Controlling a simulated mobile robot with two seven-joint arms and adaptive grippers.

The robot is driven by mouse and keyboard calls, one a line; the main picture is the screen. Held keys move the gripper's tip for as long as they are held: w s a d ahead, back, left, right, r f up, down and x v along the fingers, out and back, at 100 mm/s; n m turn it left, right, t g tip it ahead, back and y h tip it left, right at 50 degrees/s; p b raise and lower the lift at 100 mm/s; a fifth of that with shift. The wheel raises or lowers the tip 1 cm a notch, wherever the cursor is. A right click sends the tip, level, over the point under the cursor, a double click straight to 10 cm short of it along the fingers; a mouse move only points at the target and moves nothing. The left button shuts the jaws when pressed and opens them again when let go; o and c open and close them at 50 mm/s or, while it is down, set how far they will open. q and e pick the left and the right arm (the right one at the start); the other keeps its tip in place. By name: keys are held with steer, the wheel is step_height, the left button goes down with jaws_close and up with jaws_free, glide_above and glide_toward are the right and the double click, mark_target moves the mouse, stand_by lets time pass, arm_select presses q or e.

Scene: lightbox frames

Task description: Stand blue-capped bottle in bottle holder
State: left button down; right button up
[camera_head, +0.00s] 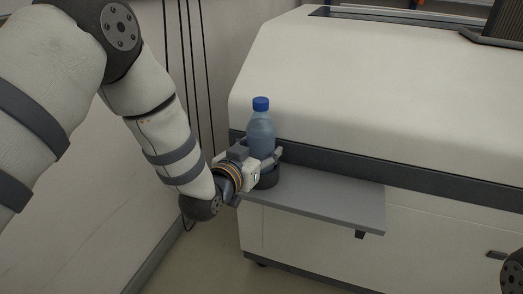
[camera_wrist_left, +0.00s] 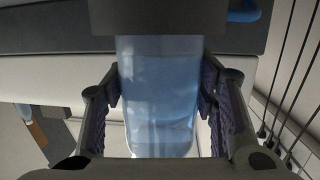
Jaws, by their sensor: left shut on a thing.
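The bottle (camera_head: 262,135) is translucent blue with a blue cap (camera_head: 261,104) and stands upright in the head view. My left gripper (camera_head: 266,160) is shut on its lower body. The bottle holder (camera_head: 269,177) is a dark round cup on the grey shelf, right below the bottle and partly hidden by the gripper. The bottle's base is hidden, so I cannot tell whether it rests on the holder's floor. In the left wrist view the bottle (camera_wrist_left: 160,95) lies between both fingers, with a dark band across its upper end in the picture. My right gripper is out of view.
The grey shelf (camera_head: 325,200) juts from a large white machine (camera_head: 370,90) with a dark band. Its right part is bare. A wall (camera_head: 130,200) with hanging black cables (camera_head: 190,70) stands close on the left, near my left arm.

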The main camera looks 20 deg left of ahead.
arm_select(q)
steer(key=shift+r, duration=0.25)
steer(key=shift+f, duration=0.15)
steer(key=c, duration=0.6)
jaws_free()
steer(key=shift+c, duration=0.2)
